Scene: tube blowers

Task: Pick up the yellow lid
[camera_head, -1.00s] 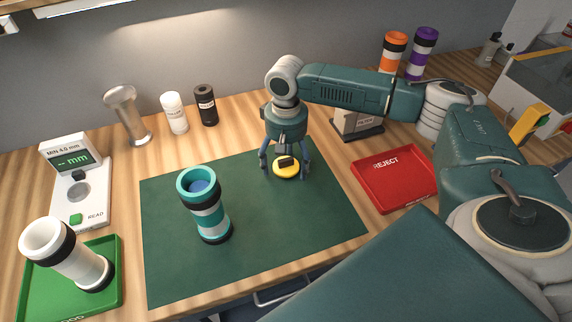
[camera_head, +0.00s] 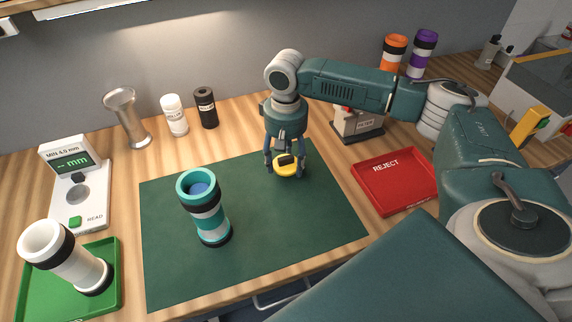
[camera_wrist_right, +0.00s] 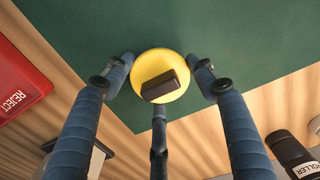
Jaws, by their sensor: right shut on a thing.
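The yellow lid (camera_head: 285,170) is a round disc with a dark block-shaped knob on top. It is at the back right part of the green mat (camera_head: 290,225). My right gripper (camera_head: 286,165) points down over it and is shut on the lid. In the right wrist view the gripper's fingers (camera_wrist_right: 160,85) reach the rim of the lid (camera_wrist_right: 172,62) on several sides. Whether the lid touches the mat or is slightly above it is hard to tell. My left gripper is not in view.
A teal and white tube (camera_head: 209,222) stands on the mat, left of the lid. A red reject tray (camera_head: 400,200) lies to the right. A green tray (camera_head: 110,300) with a white tube (camera_head: 68,258) and a gauge (camera_head: 83,205) are at the left. The mat's front is clear.

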